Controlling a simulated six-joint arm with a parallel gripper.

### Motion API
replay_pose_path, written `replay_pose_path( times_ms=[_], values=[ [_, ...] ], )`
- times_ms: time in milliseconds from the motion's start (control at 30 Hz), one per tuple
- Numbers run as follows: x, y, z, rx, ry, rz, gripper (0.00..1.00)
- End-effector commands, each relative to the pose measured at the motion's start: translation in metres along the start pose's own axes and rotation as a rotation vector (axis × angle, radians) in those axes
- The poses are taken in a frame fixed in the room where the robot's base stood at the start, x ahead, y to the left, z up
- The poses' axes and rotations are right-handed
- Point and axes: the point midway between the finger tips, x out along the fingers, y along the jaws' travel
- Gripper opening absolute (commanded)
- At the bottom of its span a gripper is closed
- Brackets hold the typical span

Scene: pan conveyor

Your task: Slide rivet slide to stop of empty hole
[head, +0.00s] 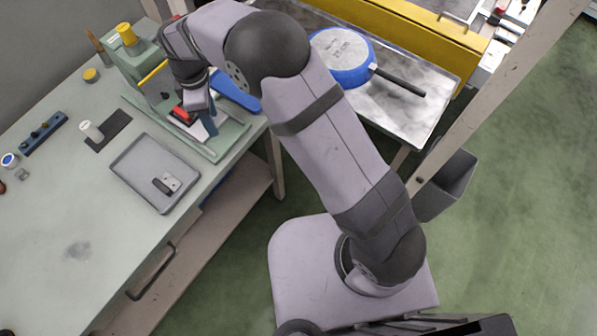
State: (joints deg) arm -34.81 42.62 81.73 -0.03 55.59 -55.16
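A green riveting fixture (140,45) with a yellow knob stands at the back of the workbench, and its flat base reaches toward the bench's right edge. A red piece (182,115) sits low on this base. It may be the rivet slide, but I cannot tell for sure. My gripper (197,113) points down over the base, right beside the red piece. My wrist covers much of this spot, so finger opening and contact are unclear. A blue bar (236,93) shows to the right of my wrist. The empty hole and the stop cannot be made out.
A grey tray (128,172) with a small metal-and-black part lies on the bench in front of the fixture. A blue pan (350,78) lies upside down on the metal conveyor table at right. The bench's near left area is clear.

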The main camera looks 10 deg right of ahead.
Motion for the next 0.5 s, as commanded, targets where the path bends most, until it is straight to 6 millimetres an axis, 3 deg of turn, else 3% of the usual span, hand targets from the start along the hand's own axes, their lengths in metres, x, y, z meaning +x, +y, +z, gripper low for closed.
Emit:
replay_pose_path(
  times_ms=[167, 500],
  values=[
    [0.003, -0.020, 0.019, 0.001, -0.001, -0.002, 0.39],
    [-0.059, -0.018, 0.018, 0.000, 0.003, 0.003, 0.39]
  ],
)
